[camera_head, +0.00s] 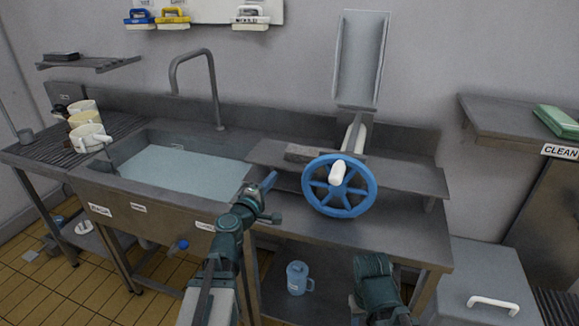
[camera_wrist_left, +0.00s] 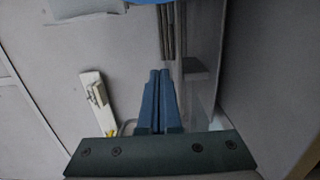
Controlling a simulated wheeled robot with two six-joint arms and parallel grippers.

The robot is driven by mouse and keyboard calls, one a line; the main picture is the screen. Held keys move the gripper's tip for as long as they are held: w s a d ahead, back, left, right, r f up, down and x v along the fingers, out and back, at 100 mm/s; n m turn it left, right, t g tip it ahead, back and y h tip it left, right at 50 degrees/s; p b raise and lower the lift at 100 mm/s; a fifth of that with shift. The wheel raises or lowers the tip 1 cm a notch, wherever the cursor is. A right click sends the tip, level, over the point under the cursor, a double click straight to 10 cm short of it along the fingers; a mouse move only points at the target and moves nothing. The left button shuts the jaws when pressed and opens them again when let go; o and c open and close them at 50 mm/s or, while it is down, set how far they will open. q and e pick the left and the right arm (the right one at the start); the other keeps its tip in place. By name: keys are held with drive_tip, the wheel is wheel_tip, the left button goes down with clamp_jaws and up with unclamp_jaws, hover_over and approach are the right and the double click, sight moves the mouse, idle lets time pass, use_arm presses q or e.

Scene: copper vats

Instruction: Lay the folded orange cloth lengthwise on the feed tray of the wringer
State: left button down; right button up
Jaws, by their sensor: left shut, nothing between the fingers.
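The wringer has a blue handwheel (camera_head: 339,185) and white rollers (camera_head: 354,137) on the metal counter. A long grey tray (camera_head: 361,60) with raised sides slopes up behind it; a flat shelf (camera_head: 410,176) lies behind the wheel. I cannot tell for sure which is the feed tray. No orange cloth shows in either view. My left gripper (camera_head: 268,184) is above the counter's front edge, between sink and wheel, apart from the wringer. Its blue fingers (camera_wrist_left: 160,100) are together and empty in the left wrist view. Of my right arm only a dark link shows, lower right.
A water-filled sink (camera_head: 178,170) with a tall tap (camera_head: 206,85) is left of the wringer. Mugs (camera_head: 88,130) stand on the left drainboard. A blue jug (camera_head: 298,278) sits below the counter. A green folded cloth (camera_head: 556,122) lies on the right shelf (camera_head: 520,121) marked CLEAN.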

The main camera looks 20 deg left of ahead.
use_arm(q)
approach(305, 156)
drive_tip(key=w+a, duration=0.4)
drive_tip(key=shift+w+f, duration=0.1)
drive_tip(key=shift+w, duration=0.1)
drive_tip(key=shift+w+d, duration=0.9)
drive_tip(key=shift+d, duration=0.3)
drive_tip(key=shift+w+d, duration=0.25)
drive_tip(key=shift+d, duration=0.15)
drive_tip(key=shift+w+d, duration=0.85)
drive_tip(key=shift+d, duration=0.2)
drive_tip(key=shift+s, duration=0.1)
drive_tip(key=shift+a, duration=0.1)
